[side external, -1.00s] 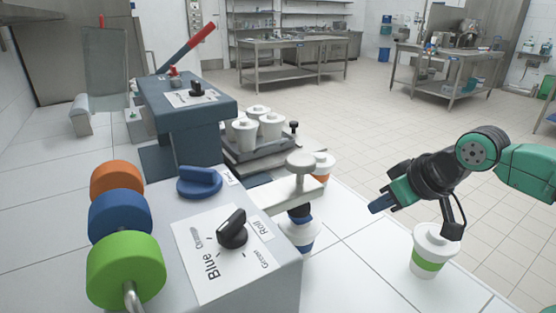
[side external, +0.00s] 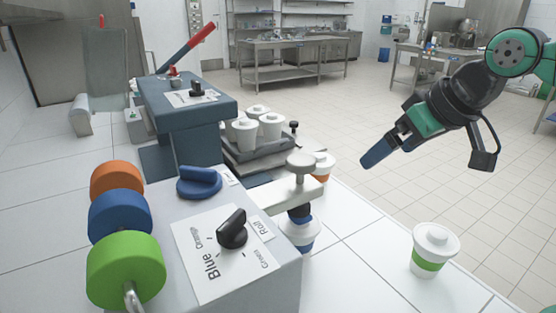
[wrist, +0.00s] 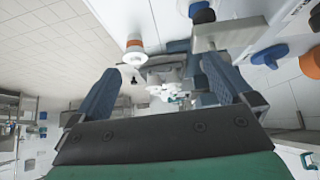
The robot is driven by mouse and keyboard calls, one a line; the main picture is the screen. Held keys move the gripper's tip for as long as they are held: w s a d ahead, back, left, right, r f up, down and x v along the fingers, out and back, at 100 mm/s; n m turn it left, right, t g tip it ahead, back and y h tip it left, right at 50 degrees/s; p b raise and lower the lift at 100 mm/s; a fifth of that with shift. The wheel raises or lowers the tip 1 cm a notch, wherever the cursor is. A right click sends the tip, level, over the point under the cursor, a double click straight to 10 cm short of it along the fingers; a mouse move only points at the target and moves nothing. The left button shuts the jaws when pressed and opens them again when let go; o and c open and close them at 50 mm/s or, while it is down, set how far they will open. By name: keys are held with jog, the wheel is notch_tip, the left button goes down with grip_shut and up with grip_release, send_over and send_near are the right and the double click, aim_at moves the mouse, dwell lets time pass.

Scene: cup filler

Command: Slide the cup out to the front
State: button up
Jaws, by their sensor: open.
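A white lidded cup with a blue band (side external: 300,243) stands under the pale arm of the grey machine, its top partly hidden. A white cup with an orange band (side external: 322,170) stands behind that arm; it also shows in the wrist view (wrist: 134,54). A white lidded cup with a green band (side external: 433,257) stands upright and alone at the right of the white counter. My gripper (side external: 376,154) is in the air, up and left of the green-banded cup and right of the machine, touching no cup. In the wrist view its two blue fingers (wrist: 160,72) are wide apart with nothing between them.
The grey machine (side external: 275,262) has a black knob, a blue knob (side external: 200,183) and orange, blue and green rollers (side external: 125,268). Several white cups sit on a grey tray (side external: 262,155) behind. The counter (side external: 365,250) between the machine and the green-banded cup is clear.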

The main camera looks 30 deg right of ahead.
jog(key=w+a+r+m+g+y, duration=0.15)
jog(key=w+m+g+y, duration=0.75)
jog(key=m, duration=0.9)
jog(key=f, duration=0.6)
jog(key=w+f+t+y, duration=0.1)
jog(key=f, duration=0.5)
jog(key=f+y, duration=0.1)
jog(key=f, duration=0.5)
jog(key=shift+w+a+t, duration=0.2)
jog(key=shift+t, duration=0.2)
jog(key=shift+f, duration=0.4)
jog(key=shift+a, duration=0.15)
jog(key=shift+x, duration=2.7)
